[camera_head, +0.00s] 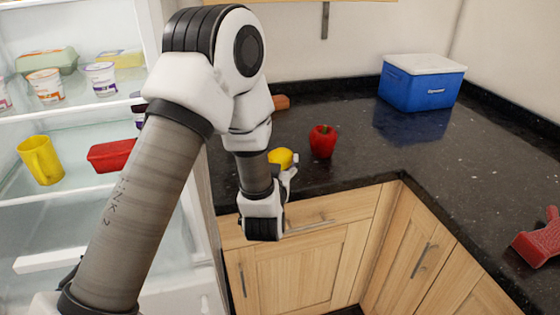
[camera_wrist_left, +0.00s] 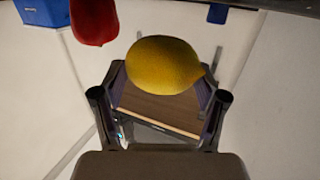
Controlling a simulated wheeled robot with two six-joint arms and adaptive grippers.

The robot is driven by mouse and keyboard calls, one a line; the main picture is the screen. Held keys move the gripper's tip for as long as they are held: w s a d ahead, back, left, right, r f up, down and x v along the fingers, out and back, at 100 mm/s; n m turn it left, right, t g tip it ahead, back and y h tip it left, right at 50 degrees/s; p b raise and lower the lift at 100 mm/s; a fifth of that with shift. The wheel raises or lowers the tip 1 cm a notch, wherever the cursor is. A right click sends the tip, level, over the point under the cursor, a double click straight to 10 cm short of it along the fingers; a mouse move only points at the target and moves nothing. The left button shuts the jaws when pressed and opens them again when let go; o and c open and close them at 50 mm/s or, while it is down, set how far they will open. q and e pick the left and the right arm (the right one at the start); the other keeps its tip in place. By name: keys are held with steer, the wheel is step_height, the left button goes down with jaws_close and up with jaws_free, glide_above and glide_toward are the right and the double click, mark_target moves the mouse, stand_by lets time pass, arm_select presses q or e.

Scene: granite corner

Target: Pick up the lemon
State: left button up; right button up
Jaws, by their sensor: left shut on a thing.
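The yellow lemon (camera_head: 281,157) is at the front edge of the dark counter in the head view, partly hidden by my left arm. It also shows large in the left wrist view (camera_wrist_left: 163,64), between the two fingertips. My left gripper (camera_head: 287,173) is at the lemon and shut on it. Whether the lemon still touches the counter is hard to tell. My right gripper is in neither view.
A red pepper (camera_head: 323,141) stands just right of the lemon. A blue cooler with a white lid (camera_head: 421,83) is at the back. A red object (camera_head: 538,243) lies at the far right. An open fridge with a yellow mug (camera_head: 41,160) is on the left. The right counter is mostly clear.

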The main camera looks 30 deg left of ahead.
arm_select(q)
steer(key=s+d+r+p, duration=0.4)
steer(key=s+p, duration=0.4)
steer(key=p, duration=0.2)
steer(key=w+d+f+m+t+h, duration=0.1)
steer(key=w+d+f+m+h, duration=0.25)
steer(key=d, duration=0.25)
steer(key=w+d+f+m+t+h, duration=0.1)
steer(key=w+d+f+m+h, duration=0.1)
steer(key=d+f+h, duration=0.3)
steer(key=s+a+r+n+g+y, duration=0.1)
steer(key=s+a+r+n+y, duration=0.1)
steer(key=a+r+y, duration=0.2)
steer(key=s+a+r+n+g+y, duration=0.1)
steer(key=s+a+r+n+y, duration=0.1)
steer(key=a, duration=0.5)
step_height(320, 180, up, 3)
steer(key=shift+s+a+f+n+y, duration=0.15)
steer(key=shift+s+n+y, duration=0.2)
steer(key=shift+n+y, duration=0.65)
